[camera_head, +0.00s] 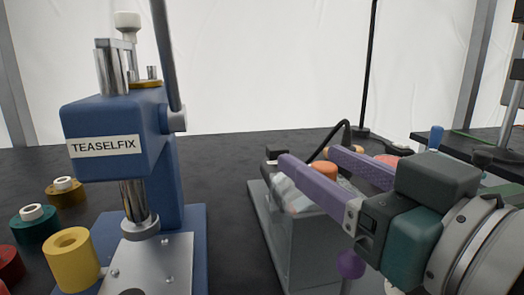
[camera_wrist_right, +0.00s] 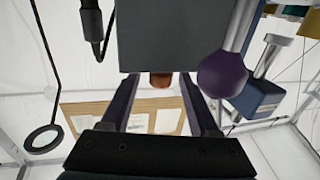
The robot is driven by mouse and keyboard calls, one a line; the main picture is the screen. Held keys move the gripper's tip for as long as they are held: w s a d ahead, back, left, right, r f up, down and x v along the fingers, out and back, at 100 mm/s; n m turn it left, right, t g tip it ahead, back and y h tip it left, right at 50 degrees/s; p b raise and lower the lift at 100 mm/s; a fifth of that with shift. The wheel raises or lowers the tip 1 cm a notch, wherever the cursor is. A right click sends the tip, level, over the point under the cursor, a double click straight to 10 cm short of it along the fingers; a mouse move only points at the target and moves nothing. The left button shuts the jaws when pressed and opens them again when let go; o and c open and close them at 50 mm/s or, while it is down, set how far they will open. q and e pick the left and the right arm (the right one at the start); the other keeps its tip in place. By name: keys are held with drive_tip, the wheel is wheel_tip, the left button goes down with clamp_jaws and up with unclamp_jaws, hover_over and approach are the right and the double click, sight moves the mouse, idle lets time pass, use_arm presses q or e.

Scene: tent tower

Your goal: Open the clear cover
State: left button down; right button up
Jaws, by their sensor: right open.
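A grey box-shaped machine (camera_head: 305,250) stands on the dark table, right of centre in the head view. A see-through part that looks like the clear cover (camera_head: 284,190) sits at its top left, mostly hidden behind my right gripper. An orange knob (camera_head: 323,168) shows between the fingers; it also shows in the right wrist view (camera_wrist_right: 161,79). My right gripper (camera_head: 310,157) is open and empty, its two purple fingers reaching left over the machine's top. I cannot tell whether they touch the cover. My left gripper is not in view.
A blue press labelled TEASELFIX (camera_head: 110,125) stands at the left, with several coloured spools, including a yellow one (camera_head: 72,258), beside it. A purple ball (camera_head: 351,264) is below my right gripper. A black cable (camera_head: 328,140) runs behind the machine. Dark table between press and machine is clear.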

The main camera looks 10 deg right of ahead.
drive_tip(key=shift+x, duration=1.65)
clamp_jaws()
